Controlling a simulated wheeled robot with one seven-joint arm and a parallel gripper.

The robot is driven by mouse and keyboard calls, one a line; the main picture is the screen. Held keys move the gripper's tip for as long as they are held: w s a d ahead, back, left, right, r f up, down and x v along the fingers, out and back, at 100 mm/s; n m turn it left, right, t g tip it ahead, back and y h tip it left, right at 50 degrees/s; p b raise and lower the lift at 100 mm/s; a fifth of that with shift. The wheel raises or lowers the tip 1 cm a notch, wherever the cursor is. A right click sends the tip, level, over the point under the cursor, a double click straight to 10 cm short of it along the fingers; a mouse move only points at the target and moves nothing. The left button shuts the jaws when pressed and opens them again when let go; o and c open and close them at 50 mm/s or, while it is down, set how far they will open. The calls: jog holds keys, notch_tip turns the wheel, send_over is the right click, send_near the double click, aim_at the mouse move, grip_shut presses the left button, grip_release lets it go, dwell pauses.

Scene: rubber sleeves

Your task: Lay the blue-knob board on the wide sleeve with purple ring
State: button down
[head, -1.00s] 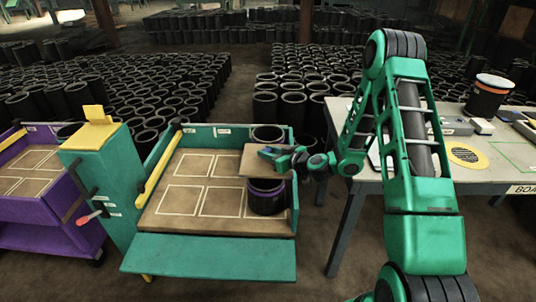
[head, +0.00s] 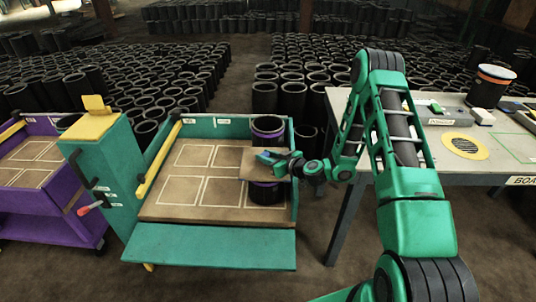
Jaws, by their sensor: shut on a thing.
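My gripper (head: 272,159) is shut on the knob of a flat brown board (head: 252,170). A small blue patch shows at the jaws; the knob is mostly hidden. The board is roughly level over the front dark sleeve (head: 267,194) in the green cart. That sleeve has a purple ring (head: 264,183) just under the board's near edge, and the board hides its top. I cannot tell whether board and sleeve touch. A second dark sleeve (head: 268,124) with a purple band stands behind, partly hidden by the board. Which sleeve is wider is unclear.
The green cart (head: 208,246) has white-outlined empty spaces on its floor to the left of the sleeves. Its right wall (head: 295,200) is close to the front sleeve. A grey table (head: 480,178) stands right, with an orange-banded sleeve (head: 490,86) on it. A purple cart (head: 50,215) stands left.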

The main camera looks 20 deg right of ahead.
jog(key=shift+f, duration=0.55)
dwell(0.5)
jog(key=c, duration=1.3)
grip_release()
jog(key=shift+f, duration=0.1)
jog(key=shift+s, duration=0.1)
